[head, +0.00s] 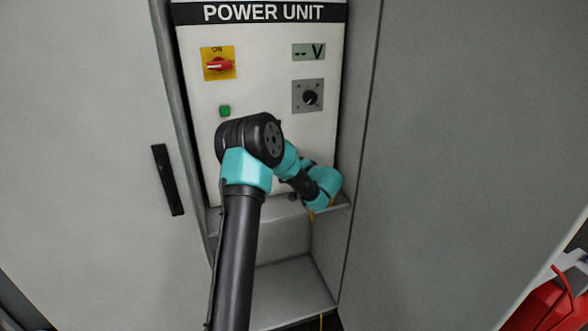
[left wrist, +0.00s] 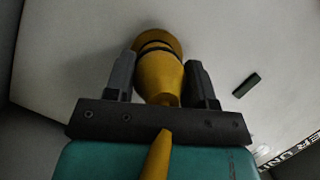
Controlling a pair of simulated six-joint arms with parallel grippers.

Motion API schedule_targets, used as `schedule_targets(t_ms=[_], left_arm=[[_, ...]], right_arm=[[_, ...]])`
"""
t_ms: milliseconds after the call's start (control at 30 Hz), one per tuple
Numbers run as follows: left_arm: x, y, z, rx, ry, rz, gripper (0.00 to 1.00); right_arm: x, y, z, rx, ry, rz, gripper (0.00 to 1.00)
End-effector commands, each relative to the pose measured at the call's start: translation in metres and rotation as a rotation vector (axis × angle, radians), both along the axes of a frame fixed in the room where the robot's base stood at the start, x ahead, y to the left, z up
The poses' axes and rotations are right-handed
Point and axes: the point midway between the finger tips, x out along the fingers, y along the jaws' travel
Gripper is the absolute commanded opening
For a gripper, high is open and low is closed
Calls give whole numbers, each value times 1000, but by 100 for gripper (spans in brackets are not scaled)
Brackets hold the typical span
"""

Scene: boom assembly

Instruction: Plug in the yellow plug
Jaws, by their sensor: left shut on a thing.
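The yellow plug (left wrist: 160,78) is in the left wrist view, between the two dark fingers of my left gripper (left wrist: 160,70), which is shut on it. Its front end points at the pale panel and a dark band rings it near that end. I cannot tell whether the front is in a socket or only close to the panel. The yellow cable (left wrist: 157,155) runs back from the plug over the gripper. In the head view my left arm's wrist hides the gripper and plug in front of the lower panel; a bit of yellow cable (head: 311,215) shows below. My right gripper is not in view.
The power unit panel (head: 265,30) carries a red switch (head: 219,65), a display (head: 309,52) reading "-- V", a knob (head: 309,97) and a green button (head: 224,111). Cabinet walls stand on both sides. A ledge (head: 280,207) and open recess lie below. Something red (head: 552,305) is at lower right.

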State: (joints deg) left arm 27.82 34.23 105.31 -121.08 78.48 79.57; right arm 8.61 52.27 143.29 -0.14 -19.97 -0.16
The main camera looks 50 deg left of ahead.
Motion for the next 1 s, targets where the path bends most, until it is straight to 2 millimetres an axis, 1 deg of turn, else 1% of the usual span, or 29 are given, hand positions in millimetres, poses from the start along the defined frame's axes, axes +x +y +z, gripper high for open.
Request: schedule_targets(t_ms=[367, 1000], left_arm=[[0, 1, 0, 1, -1, 1, 16], [4, 10, 0, 0, 0, 0, 16]], right_arm=[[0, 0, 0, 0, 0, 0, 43], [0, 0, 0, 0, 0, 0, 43]])
